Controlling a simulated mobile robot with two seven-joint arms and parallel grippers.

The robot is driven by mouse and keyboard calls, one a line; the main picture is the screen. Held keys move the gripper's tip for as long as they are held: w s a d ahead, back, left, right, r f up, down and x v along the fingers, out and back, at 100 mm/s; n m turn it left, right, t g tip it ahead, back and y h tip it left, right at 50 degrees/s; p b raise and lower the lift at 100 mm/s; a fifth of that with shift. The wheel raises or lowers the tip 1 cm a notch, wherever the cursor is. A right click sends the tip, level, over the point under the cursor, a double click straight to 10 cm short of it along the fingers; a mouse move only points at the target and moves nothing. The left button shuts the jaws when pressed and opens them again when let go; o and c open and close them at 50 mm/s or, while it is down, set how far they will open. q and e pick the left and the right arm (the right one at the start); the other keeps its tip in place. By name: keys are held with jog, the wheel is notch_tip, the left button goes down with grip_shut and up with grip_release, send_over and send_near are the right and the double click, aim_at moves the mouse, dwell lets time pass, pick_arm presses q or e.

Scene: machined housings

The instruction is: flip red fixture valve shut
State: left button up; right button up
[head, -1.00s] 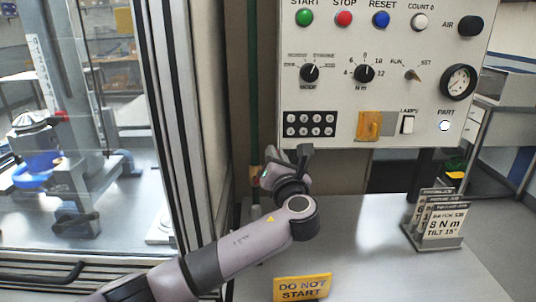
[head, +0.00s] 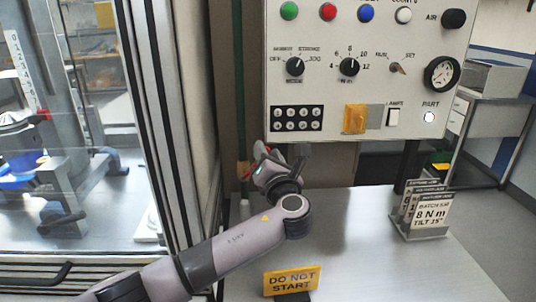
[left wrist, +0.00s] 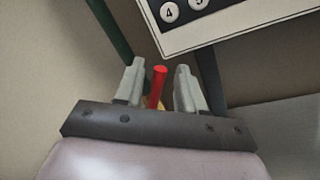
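The red valve handle (left wrist: 158,84) stands up between the two fingers of my left gripper (left wrist: 160,78) in the left wrist view, with a visible gap on each side. A little yellow shows at its lower end. In the head view my left gripper (head: 277,156) is by the green pipe (head: 241,90), below the control panel's lower left corner. A bit of red shows beside its fingers there; the rest of the valve is hidden by the gripper. The left gripper is open. My right gripper is in neither view.
The control panel (head: 378,75) with buttons, knobs and a gauge hangs just above the left gripper. A yellow "DO NOT START" sign (head: 292,280) and a card stand (head: 424,212) are on the grey table (head: 365,255). A glazed machine enclosure (head: 75,130) stands at left.

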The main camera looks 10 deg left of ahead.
pick_arm(q)
jog(key=v, duration=0.7)
jog(key=shift+b, duration=0.4)
